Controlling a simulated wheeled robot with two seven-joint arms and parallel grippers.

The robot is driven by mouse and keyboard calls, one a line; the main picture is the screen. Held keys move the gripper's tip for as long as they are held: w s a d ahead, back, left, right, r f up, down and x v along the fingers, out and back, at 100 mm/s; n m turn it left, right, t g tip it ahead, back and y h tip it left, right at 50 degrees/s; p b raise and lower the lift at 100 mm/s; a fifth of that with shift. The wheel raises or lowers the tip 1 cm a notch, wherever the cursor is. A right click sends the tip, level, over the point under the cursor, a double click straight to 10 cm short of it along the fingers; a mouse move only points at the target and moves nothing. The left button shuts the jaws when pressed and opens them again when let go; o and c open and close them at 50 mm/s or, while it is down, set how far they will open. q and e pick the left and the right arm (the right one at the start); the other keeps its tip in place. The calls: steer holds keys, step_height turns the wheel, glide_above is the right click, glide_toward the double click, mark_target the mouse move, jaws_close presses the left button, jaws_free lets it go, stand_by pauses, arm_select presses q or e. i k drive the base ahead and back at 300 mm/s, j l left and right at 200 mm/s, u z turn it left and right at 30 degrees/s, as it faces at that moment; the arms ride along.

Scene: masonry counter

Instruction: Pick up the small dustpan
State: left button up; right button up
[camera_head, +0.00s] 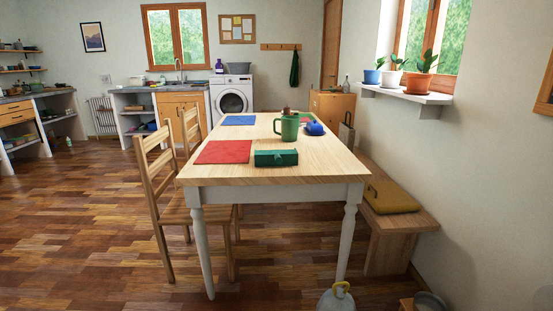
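I cannot clearly make out a small dustpan in the head view. A grey thing with a yellow loop handle (337,299) stands on the floor at the bottom edge, near the table's front right leg, partly cut off. A grey upright thing with a thin handle (346,132) shows behind the table's far right corner, partly hidden; I cannot tell what it is. Neither of my grippers is in view.
A wooden table (265,175) holds a green mug (288,127), a green box (276,158) and mats. The floor (80,230) at left is clear.

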mark_target(276, 156)
steer(key=i+j+z, duration=0.4)
steer(key=j, duration=0.15)
steer(key=i+j+z, duration=0.4)
steer(key=j, duration=0.25)
steer(key=j+z, duration=0.2)
steer(key=j, duration=0.15)
